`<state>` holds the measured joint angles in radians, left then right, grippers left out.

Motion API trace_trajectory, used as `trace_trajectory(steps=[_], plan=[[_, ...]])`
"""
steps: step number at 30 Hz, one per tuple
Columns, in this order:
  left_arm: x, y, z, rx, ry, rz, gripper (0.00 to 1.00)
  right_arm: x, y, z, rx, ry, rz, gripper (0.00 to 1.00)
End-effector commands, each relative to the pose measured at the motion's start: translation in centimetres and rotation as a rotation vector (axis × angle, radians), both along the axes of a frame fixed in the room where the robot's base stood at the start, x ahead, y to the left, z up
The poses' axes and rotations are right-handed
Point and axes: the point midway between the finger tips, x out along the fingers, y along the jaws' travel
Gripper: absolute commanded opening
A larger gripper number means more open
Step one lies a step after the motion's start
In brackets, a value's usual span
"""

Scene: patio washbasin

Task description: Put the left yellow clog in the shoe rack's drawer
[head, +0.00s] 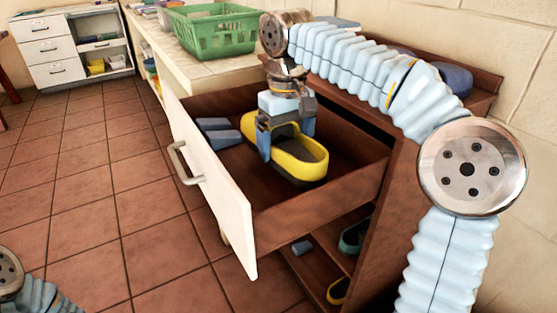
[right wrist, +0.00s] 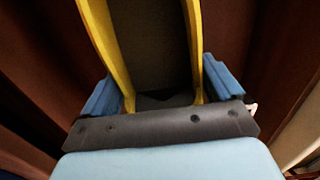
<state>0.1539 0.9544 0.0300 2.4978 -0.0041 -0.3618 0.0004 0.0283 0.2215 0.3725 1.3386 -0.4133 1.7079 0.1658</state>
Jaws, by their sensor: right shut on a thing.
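A yellow clog (head: 298,160) with a dark inside is within the open drawer (head: 318,203) of the brown shoe rack (head: 387,215). I cannot tell whether its sole touches the drawer floor. My right gripper (head: 284,145) comes down from above and is shut on one end of the clog, with a blue finger on each side. In the right wrist view the yellow clog (right wrist: 150,45) runs away from the gripper (right wrist: 160,92) between the two fingers. Only a piece of my left arm shows at the lower left; its gripper is out of view.
A pair of blue-grey items (head: 220,134) lies in the drawer left of the clog. A green basket (head: 212,30) stands on the counter behind. Lower shelves hold a green shoe (head: 352,236) and another yellow one (head: 338,291). The tiled floor (head: 110,200) at left is clear.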

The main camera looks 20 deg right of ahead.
Motion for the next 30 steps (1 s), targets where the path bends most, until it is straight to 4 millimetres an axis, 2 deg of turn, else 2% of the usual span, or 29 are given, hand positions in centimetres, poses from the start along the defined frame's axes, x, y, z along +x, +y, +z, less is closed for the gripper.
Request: trace_trajectory(steps=[1, 5, 10, 23, 24, 30], plan=[[0.0, 0.0, -0.4, 0.0, 0.0, 0.001, 1.0, -0.1, -0.1, -1.0, 0.0, 0.001, -0.001, 0.51], [0.0, 0.0, -0.7, 0.001, 0.0, 0.001, 1.0, 0.0, 0.0, -2.3, 0.0, 0.0, 0.0, 0.51], [0.0, 0.0, -1.2, 0.001, -0.001, 0.003, 1.0, 0.0, 0.0, -4.9, 0.0, 0.0, -0.001, 0.51], [0.0, 0.1, -1.4, 0.002, -0.001, 0.003, 1.0, 0.0, 0.0, -5.8, 0.001, -0.001, 0.0, 0.51], [0.0, 0.1, -1.4, 0.002, -0.001, 0.003, 1.0, 0.0, 0.0, -5.8, 0.001, -0.001, 0.0, 0.99], [0.0, 0.1, -1.3, 0.002, -0.001, 0.003, 1.0, 0.0, 0.0, -5.7, 0.001, -0.001, 0.0, 1.0]])
